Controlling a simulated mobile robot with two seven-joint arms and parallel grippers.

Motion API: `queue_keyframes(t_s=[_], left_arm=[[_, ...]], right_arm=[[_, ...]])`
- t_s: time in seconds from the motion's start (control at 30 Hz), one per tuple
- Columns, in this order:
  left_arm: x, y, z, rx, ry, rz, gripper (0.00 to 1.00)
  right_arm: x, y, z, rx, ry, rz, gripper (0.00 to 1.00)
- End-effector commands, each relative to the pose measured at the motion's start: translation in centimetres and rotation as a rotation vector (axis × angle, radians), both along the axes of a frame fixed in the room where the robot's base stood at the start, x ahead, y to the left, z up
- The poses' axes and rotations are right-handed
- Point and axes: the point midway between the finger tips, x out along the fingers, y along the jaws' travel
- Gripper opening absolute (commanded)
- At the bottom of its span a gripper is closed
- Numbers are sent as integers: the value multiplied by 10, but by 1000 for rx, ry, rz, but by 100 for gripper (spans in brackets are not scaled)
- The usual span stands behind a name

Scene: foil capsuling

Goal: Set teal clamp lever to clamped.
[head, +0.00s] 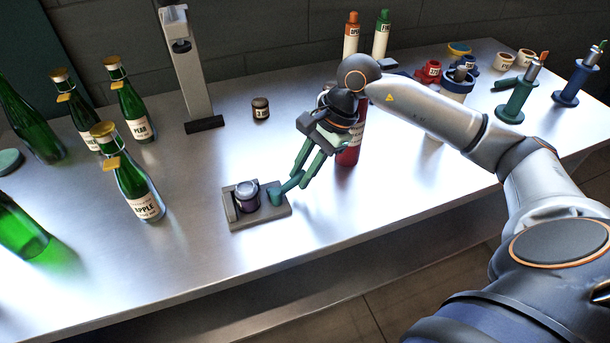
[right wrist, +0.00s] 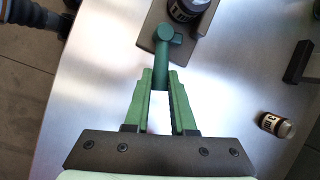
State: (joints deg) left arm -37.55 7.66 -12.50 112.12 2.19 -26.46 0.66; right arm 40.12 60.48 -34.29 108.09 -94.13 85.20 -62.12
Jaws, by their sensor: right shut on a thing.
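The teal clamp lever (head: 291,186) is on the right end of a small grey fixture plate (head: 262,222). Its bar slopes up and to the right from a round pivot. A small dark jar (head: 247,197) stands on the plate beside the pivot, next to a grey upright jaw. My right gripper (head: 304,180) is shut on the free end of the lever. In the right wrist view, the lever (right wrist: 161,55) runs from its pivot down between the green fingertips (right wrist: 160,80). My left gripper is in neither view.
A dark red bottle (head: 349,150) stands just behind my right gripper. Green bottles (head: 138,190) stand at the left. The table's front is clear.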

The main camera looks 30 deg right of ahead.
Motion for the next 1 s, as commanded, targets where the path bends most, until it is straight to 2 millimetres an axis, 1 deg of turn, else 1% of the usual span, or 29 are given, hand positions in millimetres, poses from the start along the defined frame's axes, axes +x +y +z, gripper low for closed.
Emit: queue_keyframes(t_s=[0.1,0.27,0.3,0.53,0.83,0.93,1.0], left_arm=[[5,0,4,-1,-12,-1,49],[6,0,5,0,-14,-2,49],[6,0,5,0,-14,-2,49],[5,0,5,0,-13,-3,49],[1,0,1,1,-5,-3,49],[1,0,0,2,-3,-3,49],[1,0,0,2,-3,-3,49]], right_arm=[[1,0,1,0,-2,1,0],[1,0,1,0,-1,1,0],[1,0,1,0,-1,1,28],[0,0,0,0,-1,0,53],[0,-2,3,-1,-1,-1,53],[-1,-6,12,-1,-3,-1,53],[-2,-11,23,-2,-5,-2,53]])
